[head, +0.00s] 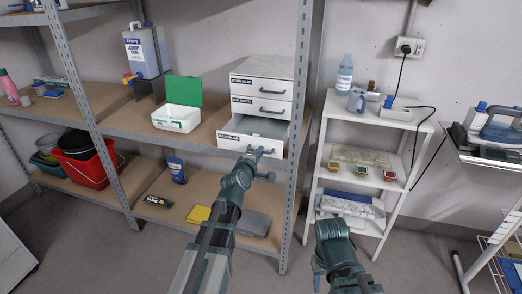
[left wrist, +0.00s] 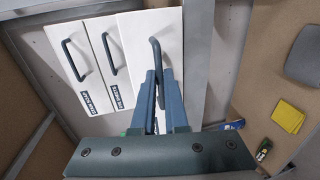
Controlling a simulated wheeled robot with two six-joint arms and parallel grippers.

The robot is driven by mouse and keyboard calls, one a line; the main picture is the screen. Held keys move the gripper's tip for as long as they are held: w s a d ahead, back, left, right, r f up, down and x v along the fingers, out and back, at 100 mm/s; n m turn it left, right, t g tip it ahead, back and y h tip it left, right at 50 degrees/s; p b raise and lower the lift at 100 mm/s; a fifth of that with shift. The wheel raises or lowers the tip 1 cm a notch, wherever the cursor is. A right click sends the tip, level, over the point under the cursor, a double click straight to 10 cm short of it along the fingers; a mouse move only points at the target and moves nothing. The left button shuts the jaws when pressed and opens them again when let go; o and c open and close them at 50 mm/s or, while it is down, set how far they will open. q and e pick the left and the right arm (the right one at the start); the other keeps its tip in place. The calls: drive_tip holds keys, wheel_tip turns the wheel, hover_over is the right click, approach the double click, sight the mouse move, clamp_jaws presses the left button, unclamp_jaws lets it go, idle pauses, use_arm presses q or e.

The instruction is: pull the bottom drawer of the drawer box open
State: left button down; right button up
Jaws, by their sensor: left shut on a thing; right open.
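The white drawer box (head: 262,72) stands on the shelf unit's middle board. Its bottom drawer (head: 238,142) sticks out from the box, and part of its inside shows; the two drawers above are shut. My left gripper (head: 261,154) is at the bottom drawer's front, shut on its dark bar handle. In the left wrist view the fingers (left wrist: 160,88) close around the handle (left wrist: 155,50), with the drawer front (left wrist: 138,35) just behind. My right gripper (head: 317,280) is low in front of the white rack, away from the box, open; its fingers are hard to make out.
A metal shelf post (head: 297,150) stands close right of the drawer. A white box with a green lid (head: 177,118) is to its left. A yellow item (head: 199,214) and a grey item (head: 253,224) lie on the board below. A white rack (head: 318,165) stands right.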

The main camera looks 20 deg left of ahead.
use_arm(q)
drive_tip(key=shift+f+v, duration=0.2)
drive_tip(key=shift+v, duration=0.8)
drive_tip(key=shift+f+v, duration=0.2)
drive_tip(key=shift+v, duration=0.75)
use_arm(e)
drive_tip(key=shift+s, duration=0.3)
use_arm(q)
drive_tip(key=c, duration=1)
unclamp_jaws()
drive_tip(key=shift+o, duration=0.2)
drive_tip(key=shift+s, duration=0.1)
